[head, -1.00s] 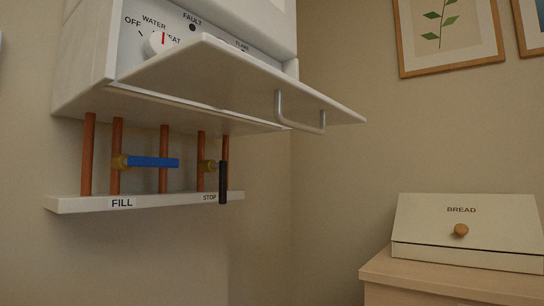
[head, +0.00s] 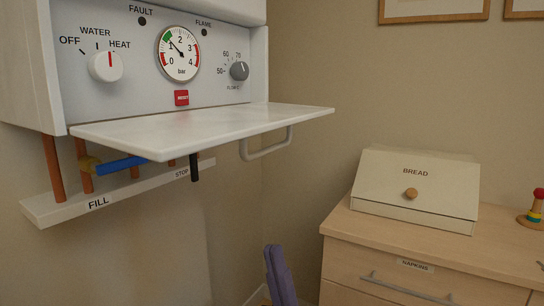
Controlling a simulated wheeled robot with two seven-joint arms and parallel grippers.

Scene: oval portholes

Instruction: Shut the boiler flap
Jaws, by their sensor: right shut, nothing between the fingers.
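The white boiler (head: 90,60) hangs on the wall at the upper left of the head view. Its flap (head: 200,128) is open, hinged at the bottom edge and standing out roughly level, with its upper face showing. A pale bar handle (head: 266,150) hangs under the flap's outer end. My right gripper (head: 272,250) shows as purple fingers at the bottom middle, shut and empty, well below the handle and apart from it. My left gripper is not in view.
Copper pipes with a blue lever (head: 122,166) and a black lever (head: 195,167) run below the boiler to a white shelf (head: 70,208). A bread box (head: 415,185) stands on the wooden drawer unit (head: 400,250) at right. A striped toy (head: 535,210) stands at the right edge.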

